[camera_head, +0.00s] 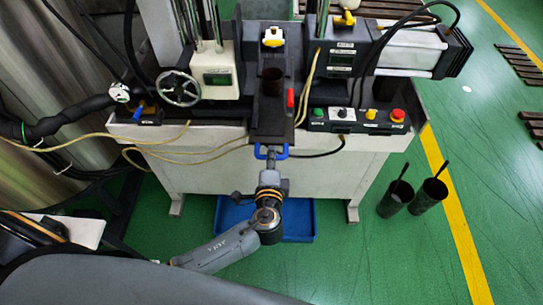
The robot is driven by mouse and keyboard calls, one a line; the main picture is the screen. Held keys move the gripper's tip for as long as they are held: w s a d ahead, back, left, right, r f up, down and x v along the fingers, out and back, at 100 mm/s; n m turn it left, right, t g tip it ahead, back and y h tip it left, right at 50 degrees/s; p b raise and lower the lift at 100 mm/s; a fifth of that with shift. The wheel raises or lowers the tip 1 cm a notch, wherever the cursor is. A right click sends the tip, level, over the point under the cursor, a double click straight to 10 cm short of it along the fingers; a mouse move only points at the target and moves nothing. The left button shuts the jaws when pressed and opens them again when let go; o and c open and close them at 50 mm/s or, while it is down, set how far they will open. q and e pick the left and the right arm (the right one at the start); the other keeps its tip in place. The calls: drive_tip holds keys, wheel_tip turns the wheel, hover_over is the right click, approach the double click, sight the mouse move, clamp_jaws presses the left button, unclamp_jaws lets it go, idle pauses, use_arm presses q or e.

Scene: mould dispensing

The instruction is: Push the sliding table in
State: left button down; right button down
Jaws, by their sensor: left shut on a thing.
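The sliding table (269,125) is a dark narrow plate in the middle of the machine, and its front end reaches to the bench's front edge. A blue handle (283,152) is at its front end. A dark cylindrical mould (271,80) stands upright on the plate further back. My left gripper (270,158) is in front of the plate, shut on the blue handle; its fingertips are small and partly hidden. My left arm reaches up to it from below. My right gripper is not in view.
A control panel with coloured buttons (356,120) is right of the plate, and a handwheel (180,88) is left. A blue tray (300,222) lies on the floor under the bench. Two dark cups with handles (428,197) stand on the floor at right. Cables hang at left.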

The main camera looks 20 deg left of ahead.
sight(273, 132)
use_arm(q)
drive_tip(key=r+b+x, duration=0.1)
drive_tip(key=b+x, duration=0.1)
drive_tip(key=x, duration=0.4)
drive_tip(key=r+b+x, duration=0.2)
drive_tip(key=x, duration=0.5)
drive_tip(key=w+r+b+x, duration=0.1)
drive_tip(key=b+x, duration=0.1)
drive_tip(key=x, duration=0.4)
drive_tip(key=shift+w+a+r, duration=0.15)
drive_tip(key=shift+w+a, duration=0.1)
drive_tip(key=c, duration=1.5)
unclamp_jaws()
drive_tip(key=shift+o, duration=0.8)
drive_tip(key=shift+s, duration=0.1)
drive_tip(key=shift+s, duration=0.1)
drive_tip(key=v, duration=1.1)
drive_tip(key=shift+s+d, duration=0.2)
drive_tip(key=shift+s, duration=0.15)
